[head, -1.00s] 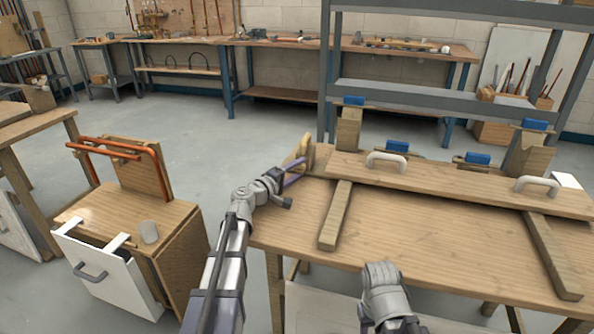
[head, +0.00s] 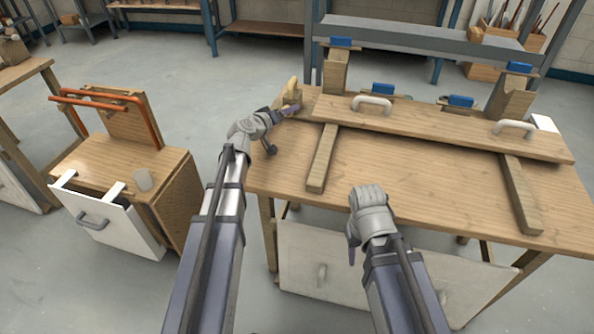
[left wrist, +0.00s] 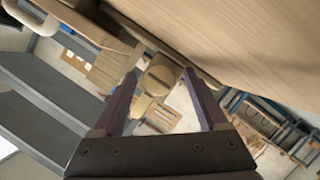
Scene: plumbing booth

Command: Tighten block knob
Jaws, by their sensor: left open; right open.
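A rounded wooden block knob (head: 291,92) stands at the back left corner of the workbench (head: 400,185). My left gripper (head: 287,111) is just in front of it, at the bench's left edge. In the left wrist view, the knob (left wrist: 158,78) shows between the spread fingers of my open left gripper (left wrist: 161,74). I cannot tell whether a finger touches it. My right gripper (head: 369,198) is over the bench's front edge, far from the knob; its fingers are mostly hidden.
A long board with two pale handles (head: 372,104) lies across the back of the bench on wooden strips (head: 322,160). Blue-topped clamps (head: 340,42) stand behind it. A wooden cabinet (head: 140,170) stands at left. The bench's middle is clear.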

